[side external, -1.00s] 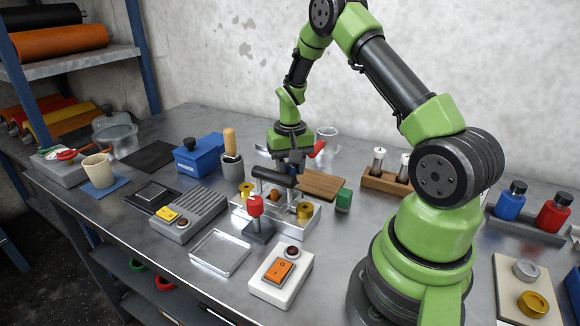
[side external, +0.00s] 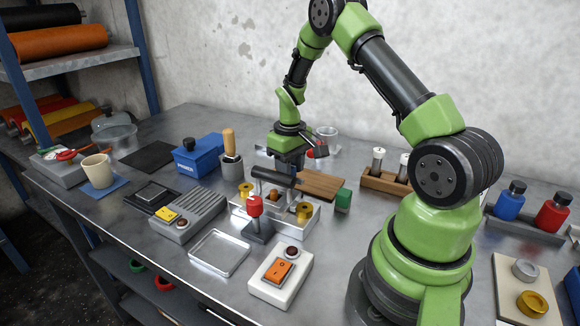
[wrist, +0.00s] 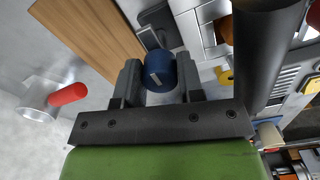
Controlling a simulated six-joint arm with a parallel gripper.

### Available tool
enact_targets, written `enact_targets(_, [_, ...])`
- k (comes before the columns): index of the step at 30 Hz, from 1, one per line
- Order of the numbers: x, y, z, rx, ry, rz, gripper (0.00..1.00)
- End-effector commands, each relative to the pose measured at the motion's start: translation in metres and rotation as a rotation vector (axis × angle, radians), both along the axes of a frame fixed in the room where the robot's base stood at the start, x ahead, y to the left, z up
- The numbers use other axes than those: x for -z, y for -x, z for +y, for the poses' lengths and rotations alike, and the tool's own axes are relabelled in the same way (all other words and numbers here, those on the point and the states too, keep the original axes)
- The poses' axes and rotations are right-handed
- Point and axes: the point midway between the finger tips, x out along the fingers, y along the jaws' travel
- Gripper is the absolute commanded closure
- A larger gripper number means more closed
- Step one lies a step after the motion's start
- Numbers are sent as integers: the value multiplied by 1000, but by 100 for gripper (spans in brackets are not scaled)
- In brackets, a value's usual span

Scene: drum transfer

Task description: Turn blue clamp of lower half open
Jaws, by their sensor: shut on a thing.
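The blue clamp (wrist: 160,72) is a round dark-blue knob with a pale mark on its face, seen in the wrist view. It sits between the two fingers of my gripper (wrist: 158,80), which is shut on it. In the side view my gripper (side external: 289,166) points down at the back of the metal fixture (side external: 303,226), and the blue clamp is hidden there.
A red-topped lever (side external: 254,206) stands in front. A clear glass (wrist: 38,98) and a red cylinder (wrist: 68,94) lie at the left in the wrist view.

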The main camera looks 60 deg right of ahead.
Motion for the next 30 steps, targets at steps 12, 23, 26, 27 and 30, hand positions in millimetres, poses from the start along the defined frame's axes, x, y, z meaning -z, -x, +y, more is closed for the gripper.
enact_targets(12, [-1, -1, -1, -7, 4, -5, 54])
enact_targets(23, [-2, -1, 0, -5, 2, -1, 40])
enact_targets(26, [-11, -1, -1, -4, 3, -4, 40])
enact_targets(27, [-17, -1, -1, -4, 4, -5, 40])
enact_targets(30, [-37, -1, -1, -5, 5, -7, 40])
